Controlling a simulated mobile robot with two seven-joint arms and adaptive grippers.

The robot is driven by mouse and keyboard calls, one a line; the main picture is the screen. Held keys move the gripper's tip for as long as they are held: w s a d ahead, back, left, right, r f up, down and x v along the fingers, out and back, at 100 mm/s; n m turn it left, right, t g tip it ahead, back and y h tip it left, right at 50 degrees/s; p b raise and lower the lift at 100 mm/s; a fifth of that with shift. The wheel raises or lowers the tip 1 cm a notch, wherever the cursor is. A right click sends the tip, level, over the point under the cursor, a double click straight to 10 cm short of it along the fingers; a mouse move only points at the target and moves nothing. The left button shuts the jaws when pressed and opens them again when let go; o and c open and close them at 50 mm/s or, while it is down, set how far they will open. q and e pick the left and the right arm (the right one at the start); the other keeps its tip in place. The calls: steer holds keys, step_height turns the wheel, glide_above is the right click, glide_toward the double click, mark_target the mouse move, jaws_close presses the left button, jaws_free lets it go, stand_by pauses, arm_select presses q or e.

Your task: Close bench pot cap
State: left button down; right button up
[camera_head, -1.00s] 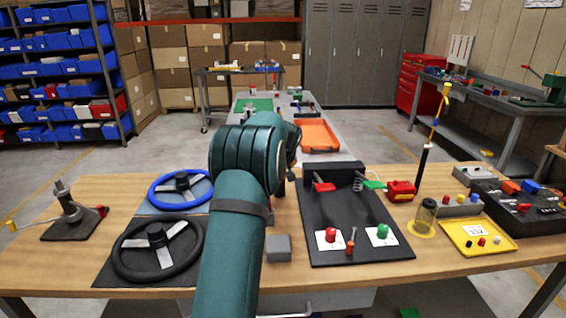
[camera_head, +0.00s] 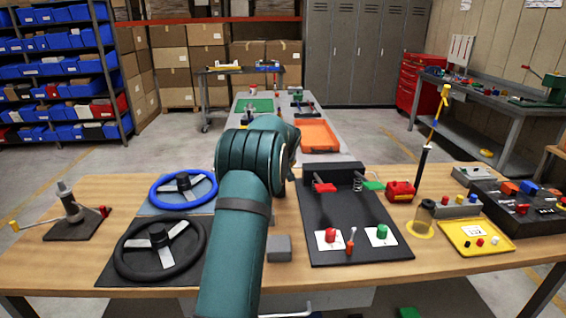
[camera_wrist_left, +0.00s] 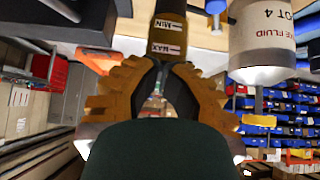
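In the left wrist view, my left gripper (camera_wrist_left: 161,64) has yellow-brown ridged fingers. Their tips come together at the near end of a dark pot (camera_wrist_left: 168,22) marked MIN and MAX. I cannot tell whether the tips touch it, and no cap stands out clearly on it. A pale cylindrical pot (camera_wrist_left: 262,38) with lettering reading "FLUID" and "POT 4" is to the right, apart from the fingers. In the head view my own green arm hides the left gripper and these pots. My right gripper is in neither view.
The wooden bench (camera_head: 80,262) holds a blue steering wheel (camera_head: 183,187), a black wheel (camera_head: 159,249) and a black board (camera_head: 352,215) with red and green parts. A yellow tray (camera_head: 478,248) is at the right. An orange tray (camera_head: 317,136) lies on the table behind.

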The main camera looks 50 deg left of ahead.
arm_select(q)
step_height(320, 180, up, 4)
steer(key=p, duration=0.2)
steer(key=shift+a+f+p, duration=0.1)
steer(key=shift+p, duration=0.25)
steer(key=s+d+f+b, duration=0.1)
steer(key=s+d+f, duration=0.2)
steer(key=s+d, duration=0.3)
steer(key=shift+d, duration=0.8)
